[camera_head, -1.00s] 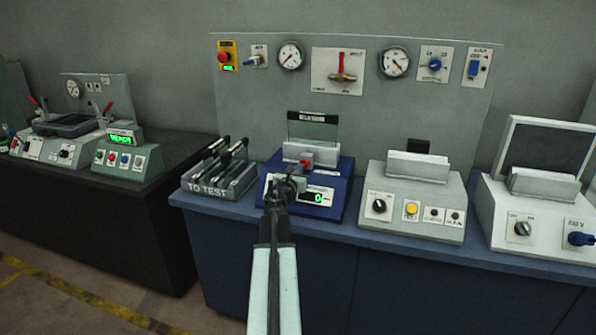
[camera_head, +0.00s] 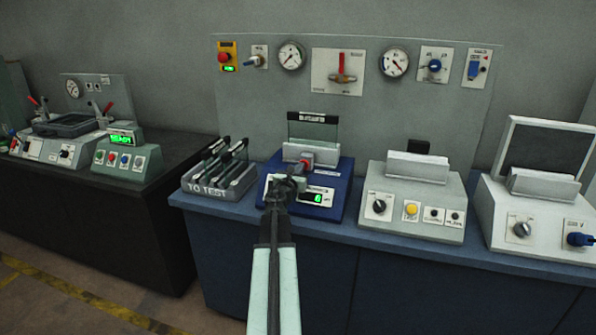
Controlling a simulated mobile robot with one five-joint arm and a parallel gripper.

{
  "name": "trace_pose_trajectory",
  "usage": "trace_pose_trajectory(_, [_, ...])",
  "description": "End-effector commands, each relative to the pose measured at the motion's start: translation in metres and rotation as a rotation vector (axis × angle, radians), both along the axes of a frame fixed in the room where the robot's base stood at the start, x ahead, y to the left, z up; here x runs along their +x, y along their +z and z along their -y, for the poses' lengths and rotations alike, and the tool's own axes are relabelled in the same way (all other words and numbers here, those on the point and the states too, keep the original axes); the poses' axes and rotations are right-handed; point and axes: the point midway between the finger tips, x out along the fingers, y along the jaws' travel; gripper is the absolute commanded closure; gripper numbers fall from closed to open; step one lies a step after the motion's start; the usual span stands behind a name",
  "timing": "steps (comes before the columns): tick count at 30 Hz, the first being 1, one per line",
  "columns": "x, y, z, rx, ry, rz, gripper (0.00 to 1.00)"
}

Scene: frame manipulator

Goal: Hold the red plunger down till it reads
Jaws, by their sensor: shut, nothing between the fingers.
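The red plunger (camera_head: 307,160) shows as a small red tip on the blue instrument (camera_head: 329,201), in front of its pale holder. The instrument stands on the blue bench, and its small display (camera_head: 317,197) shows a green digit that looks like 0. A dark-framed glass panel (camera_head: 313,131) stands upright in the holder. My gripper (camera_head: 297,178) is shut and empty, in front of and just below the plunger. The gripper and arm cover part of the instrument's left front. I cannot tell whether the fingertips touch the plunger.
A grey rack (camera_head: 220,184) marked TO TEST holds several dark-framed pieces left of the instrument. A grey unit with a yellow button (camera_head: 411,208) stands to its right, then a white unit (camera_head: 540,195). A gauge panel (camera_head: 350,95) rises behind.

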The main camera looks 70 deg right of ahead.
Motion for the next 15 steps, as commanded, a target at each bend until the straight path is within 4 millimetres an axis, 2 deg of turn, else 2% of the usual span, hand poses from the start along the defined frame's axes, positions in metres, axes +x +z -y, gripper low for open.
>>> trace_pose_trajectory(1, [-0.0003, 0.0053, 0.0098, -0.007, 0.000, -0.016, 1.00])
trace_pose_trajectory(11, [-0.0001, 0.0052, 0.0093, -0.007, 0.000, -0.016, 1.00])
trace_pose_trajectory(15, [-0.0007, 0.0055, 0.0013, -0.007, 0.000, -0.016, 1.00])
